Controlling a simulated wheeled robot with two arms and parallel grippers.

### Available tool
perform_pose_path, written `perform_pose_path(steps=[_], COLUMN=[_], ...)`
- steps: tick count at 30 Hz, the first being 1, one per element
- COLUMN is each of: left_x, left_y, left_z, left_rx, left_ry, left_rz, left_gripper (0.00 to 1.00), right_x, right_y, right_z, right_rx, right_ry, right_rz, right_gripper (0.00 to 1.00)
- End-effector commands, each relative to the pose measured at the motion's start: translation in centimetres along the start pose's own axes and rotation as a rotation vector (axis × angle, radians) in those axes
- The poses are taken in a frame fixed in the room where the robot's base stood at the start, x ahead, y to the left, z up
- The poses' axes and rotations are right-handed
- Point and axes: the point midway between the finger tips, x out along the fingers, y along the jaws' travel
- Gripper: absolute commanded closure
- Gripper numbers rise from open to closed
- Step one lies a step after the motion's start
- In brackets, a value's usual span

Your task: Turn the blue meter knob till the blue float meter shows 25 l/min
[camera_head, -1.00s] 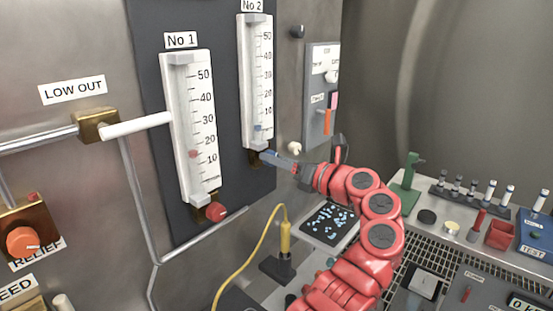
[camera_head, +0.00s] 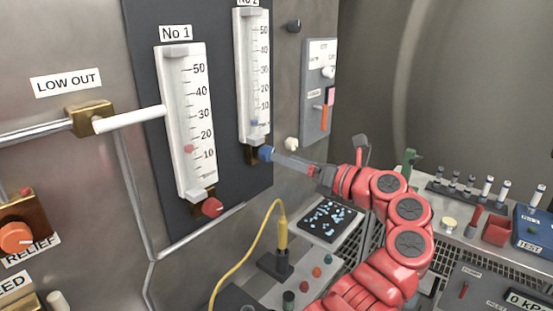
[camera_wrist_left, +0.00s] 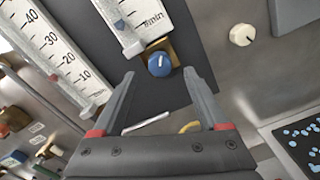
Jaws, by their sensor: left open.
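The blue meter, No 2 (camera_head: 243,75), is a tall white scale on the dark panel. Its blue float (camera_head: 254,123) sits near the bottom, below the 10 mark. The blue meter knob (camera_head: 266,153) is at the foot of that meter, on a brass block. In the left wrist view the blue knob (camera_wrist_left: 159,64) shows a white pointer line and lies just ahead of the fingertips, centred between them. My left gripper (camera_head: 277,158) is open and empty, close to the right of the knob. My right gripper is not in view.
Meter No 1 (camera_head: 168,130) with a red float and red knob (camera_head: 212,207) stands to the left. A white knob (camera_head: 292,144) is on the wall to the right. A yellow plug with a cable (camera_head: 283,232) and a bench of instruments are below.

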Motion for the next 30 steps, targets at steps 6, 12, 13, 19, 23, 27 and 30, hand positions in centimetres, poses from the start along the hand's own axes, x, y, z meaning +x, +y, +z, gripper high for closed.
perform_pose_path(steps=[6,12,13,19,23,27,30], left_x=[-6.1,-10.3,-10.7,-12.1,-12.2,-12.2,-12.3], left_y=[-0.1,0.0,0.0,0.0,0.0,0.0,-0.1], left_z=[-0.1,0.0,0.0,0.0,-0.1,-0.1,-0.1], left_rx=[0.0,0.0,0.0,0.0,0.0,0.0,-0.007], left_ry=[-0.002,-0.002,-0.001,0.0,0.001,0.001,0.0], left_rz=[-0.002,-0.002,-0.002,0.001,0.0,0.0,-0.005], left_gripper=[0.23,0.23,0.23,0.23,0.23,0.23,0.23], right_x=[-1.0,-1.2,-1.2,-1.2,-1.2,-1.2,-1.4], right_y=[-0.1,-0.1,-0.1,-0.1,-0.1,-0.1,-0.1], right_z=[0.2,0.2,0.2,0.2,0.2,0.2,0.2], right_rx=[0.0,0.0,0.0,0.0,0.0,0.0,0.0], right_ry=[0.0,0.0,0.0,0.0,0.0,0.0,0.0], right_rz=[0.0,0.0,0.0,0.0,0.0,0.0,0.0], right_gripper=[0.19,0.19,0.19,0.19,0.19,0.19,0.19])
